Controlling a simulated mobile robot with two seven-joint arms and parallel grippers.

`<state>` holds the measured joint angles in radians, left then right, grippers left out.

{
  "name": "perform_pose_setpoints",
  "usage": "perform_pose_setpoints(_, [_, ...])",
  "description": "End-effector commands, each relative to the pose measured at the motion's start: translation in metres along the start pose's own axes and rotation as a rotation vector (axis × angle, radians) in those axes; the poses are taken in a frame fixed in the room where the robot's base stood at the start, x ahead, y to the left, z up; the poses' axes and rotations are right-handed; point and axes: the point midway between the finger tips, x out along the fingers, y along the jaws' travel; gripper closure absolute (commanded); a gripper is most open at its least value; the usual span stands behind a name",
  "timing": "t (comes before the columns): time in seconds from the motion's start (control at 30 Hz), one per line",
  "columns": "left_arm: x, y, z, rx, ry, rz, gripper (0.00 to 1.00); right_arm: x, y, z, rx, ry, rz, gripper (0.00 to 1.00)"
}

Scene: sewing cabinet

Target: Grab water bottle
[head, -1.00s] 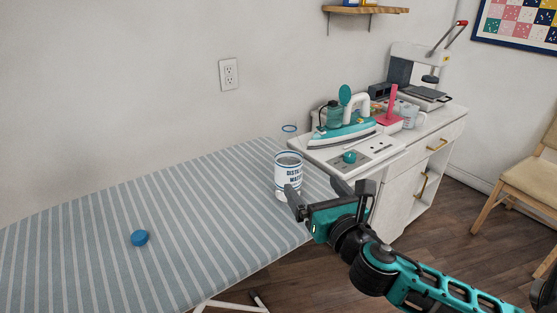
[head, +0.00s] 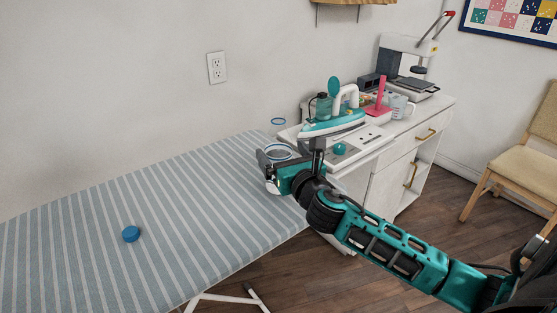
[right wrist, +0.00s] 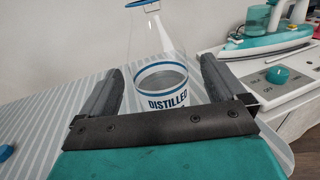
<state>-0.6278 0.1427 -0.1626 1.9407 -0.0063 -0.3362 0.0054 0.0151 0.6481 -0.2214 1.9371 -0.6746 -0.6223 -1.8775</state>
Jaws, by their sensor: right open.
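The water bottle is clear, with blue rings and a white label reading "DISTILLED". In the head view its labelled base (head: 272,186) shows at the right end of the striped ironing board, partly hidden by my right gripper (head: 292,158). In the right wrist view the bottle (right wrist: 165,78) stands upright between the two dark fingers of my right gripper (right wrist: 163,90). The fingers are open on either side of it, with gaps visible. The bottle's lower part is hidden behind the gripper body. My left gripper is not in view.
A blue cap (head: 131,234) lies on the ironing board (head: 90,255). A teal iron (head: 333,124) stands on the white cabinet (head: 385,185) just right of the bottle. A chair (head: 515,165) stands at the right. Most of the board is clear.

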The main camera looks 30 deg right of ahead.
Motion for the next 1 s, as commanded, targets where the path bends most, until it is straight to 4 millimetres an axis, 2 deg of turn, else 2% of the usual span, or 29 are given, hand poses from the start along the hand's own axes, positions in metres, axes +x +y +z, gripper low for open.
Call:
perform_pose_setpoints(0.1, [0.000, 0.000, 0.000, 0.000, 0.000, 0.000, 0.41, 0.017, 0.001, 0.001, 0.000, -0.001, -0.002, 0.03])
perform_pose_setpoints(0.2, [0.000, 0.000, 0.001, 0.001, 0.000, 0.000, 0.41, 0.025, 0.002, 0.000, 0.001, 0.000, 0.000, 0.03])
perform_pose_setpoints(0.5, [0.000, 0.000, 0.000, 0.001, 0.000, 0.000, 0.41, 0.028, 0.002, 0.000, 0.000, 0.001, 0.001, 0.03])
perform_pose_setpoints(1.0, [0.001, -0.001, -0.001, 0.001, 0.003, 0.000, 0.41, 0.028, 0.001, 0.000, 0.000, 0.000, 0.001, 0.51])
